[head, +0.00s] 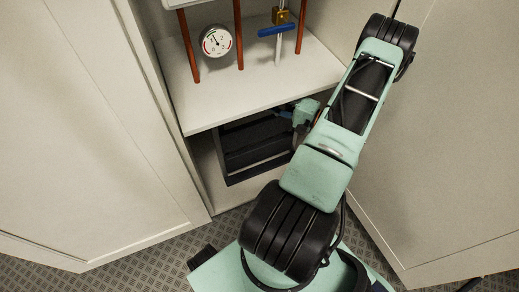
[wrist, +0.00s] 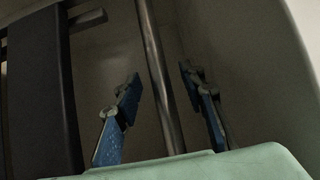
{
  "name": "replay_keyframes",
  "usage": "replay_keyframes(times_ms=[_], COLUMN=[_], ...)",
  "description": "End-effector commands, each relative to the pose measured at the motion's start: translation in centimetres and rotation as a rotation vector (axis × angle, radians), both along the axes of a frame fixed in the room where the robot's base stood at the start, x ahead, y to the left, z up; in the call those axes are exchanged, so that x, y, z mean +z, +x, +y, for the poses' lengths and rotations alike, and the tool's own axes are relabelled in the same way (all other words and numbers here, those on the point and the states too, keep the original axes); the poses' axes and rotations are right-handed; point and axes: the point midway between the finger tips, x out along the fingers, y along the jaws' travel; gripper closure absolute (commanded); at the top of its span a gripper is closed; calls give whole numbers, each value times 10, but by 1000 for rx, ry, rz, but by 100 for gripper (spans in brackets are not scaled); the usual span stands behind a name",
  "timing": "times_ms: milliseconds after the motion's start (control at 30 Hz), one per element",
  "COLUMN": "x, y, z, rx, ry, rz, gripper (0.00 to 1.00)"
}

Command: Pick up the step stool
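The step stool (head: 254,147) is a dark item with black treads and a lighter edge. It stands in the lower compartment of the cabinet, below the shelf, partly hidden by the shelf and my arm. In the wrist view a dark metal tube (wrist: 155,55), seemingly part of the stool, runs between the fingers of my gripper (wrist: 160,73). The blue-padded fingers are open, with a gap visible on both sides of the tube. A broad dark panel stands left of the fingers.
The white shelf (head: 240,84) lies just above the stool. Copper pipes (head: 238,35), a round gauge (head: 216,41) and a blue-handled valve (head: 278,30) stand over it. Open cabinet doors flank the opening at left (head: 85,130) and right (head: 440,150). Patterned floor (head: 150,262) shows in front.

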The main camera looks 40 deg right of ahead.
Motion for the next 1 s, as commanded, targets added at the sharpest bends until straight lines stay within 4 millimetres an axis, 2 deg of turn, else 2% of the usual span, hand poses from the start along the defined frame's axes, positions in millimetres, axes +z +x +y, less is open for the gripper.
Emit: replay_keyframes(times_ms=[167,433,767,1000], x=[-1,0,0,0], y=[18,20,20,20], z=[8,9,9,8], rx=[0,0,0,0], ry=[-2,-1,-1,-1], rz=[1,2,2,2], gripper=[63,64,100,100])
